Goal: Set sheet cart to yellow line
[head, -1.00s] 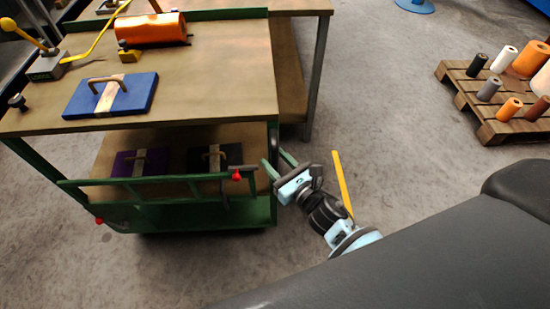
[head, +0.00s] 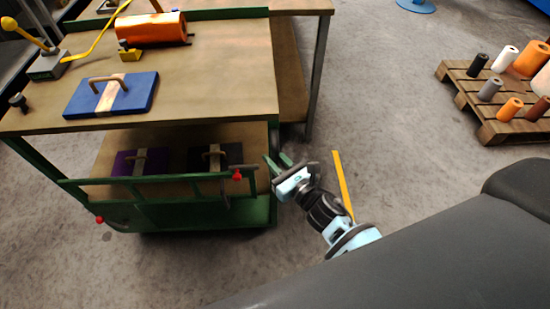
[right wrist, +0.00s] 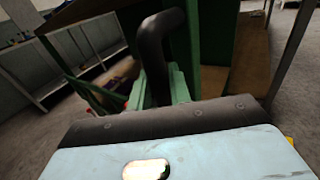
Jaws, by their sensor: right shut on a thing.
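The cart (head: 200,216) has a green frame, a tan top and a lower shelf, and stands at the left of the head view. The yellow line (head: 343,185) lies on the floor to its right, apart from it. My right gripper (head: 278,160) is at the cart's near right corner, with its fingers close together. In the right wrist view, its green fingers (right wrist: 160,88) are shut on a dark curved handle (right wrist: 158,45) in front of the green frame. The exact grip is partly hidden. My left gripper is out of view.
A blue die (head: 112,95) and an orange roll (head: 151,29) lie on the top. Purple (head: 126,163) and black (head: 230,155) dies lie on the lower shelf. A pallet (head: 490,118) with several rolls stands at right; the floor between is mostly clear.

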